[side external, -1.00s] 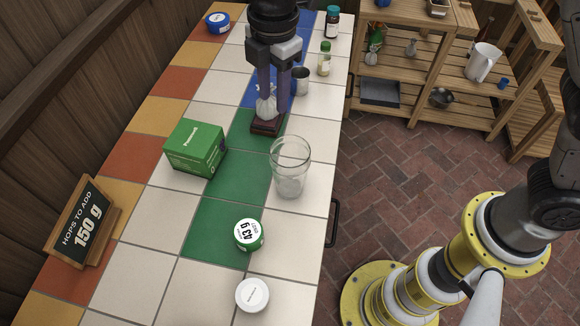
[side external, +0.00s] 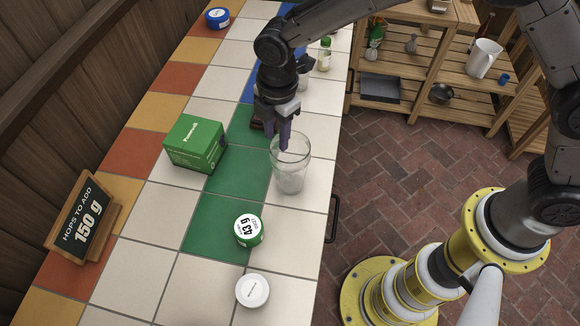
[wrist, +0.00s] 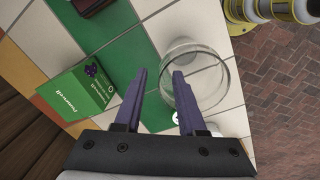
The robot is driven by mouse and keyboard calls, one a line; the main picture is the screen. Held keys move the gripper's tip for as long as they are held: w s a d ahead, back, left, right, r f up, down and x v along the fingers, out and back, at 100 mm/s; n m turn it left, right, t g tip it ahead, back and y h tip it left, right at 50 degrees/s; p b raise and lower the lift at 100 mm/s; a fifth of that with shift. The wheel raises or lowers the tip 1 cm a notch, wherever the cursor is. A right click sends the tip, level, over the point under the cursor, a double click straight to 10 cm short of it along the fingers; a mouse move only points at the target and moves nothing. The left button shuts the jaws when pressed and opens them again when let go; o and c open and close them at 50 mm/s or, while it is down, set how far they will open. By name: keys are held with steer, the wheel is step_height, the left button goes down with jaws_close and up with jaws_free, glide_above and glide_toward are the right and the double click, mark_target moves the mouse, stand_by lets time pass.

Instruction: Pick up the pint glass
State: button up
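The clear, empty pint glass (side external: 291,168) stands upright on the tiled counter, near its right edge. In the wrist view the glass (wrist: 207,82) shows ahead of and to the right of the finger gap. My gripper (side external: 284,142) points down at the rim of the glass in the side view. From the side view I cannot tell whether a finger is inside, behind or above the rim.
A green box (side external: 195,144) stands left of the glass. A green-labelled tin (side external: 249,231) and a white-lidded tin (side external: 252,292) stand in front. A sign (side external: 83,219) reads "HOPS TO ADD 150 g". A dark base (side external: 257,124) is partly hidden behind my gripper.

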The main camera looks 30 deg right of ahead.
steer(key=shift+f, duration=0.55)
jaws_close()
steer(key=shift+w+r, duration=0.1)
stand_by(0.9)
